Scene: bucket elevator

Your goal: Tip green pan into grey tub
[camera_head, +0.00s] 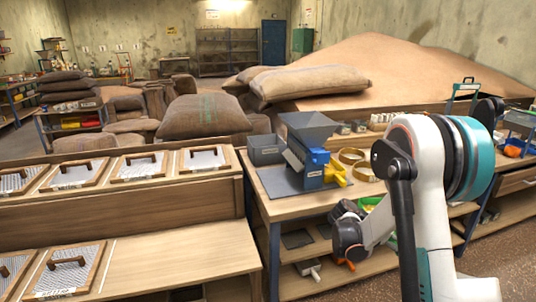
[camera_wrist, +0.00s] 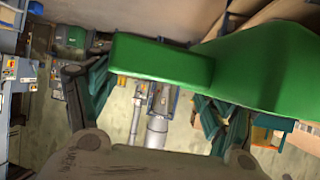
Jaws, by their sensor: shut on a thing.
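The green pan (camera_wrist: 265,65) fills the upper right of the wrist view, its broad handle (camera_wrist: 160,60) reaching left. My gripper (camera_wrist: 155,105) is shut on the green pan, with one dark finger on each side of the handle. The pan's inside and any contents cannot be made out. In the head view, a grey open box (camera_head: 266,152), which looks like the grey tub, stands on the workbench left of a blue machine.
The blue machine (camera_head: 312,165) has a grey hopper (camera_head: 308,127) and a yellow spout (camera_head: 337,174). Round sieves (camera_head: 352,156) lie to its right. Framed screens with handles (camera_head: 139,165) line the left bench. Filled sacks (camera_head: 204,117) and a brown heap (camera_head: 400,70) stand behind.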

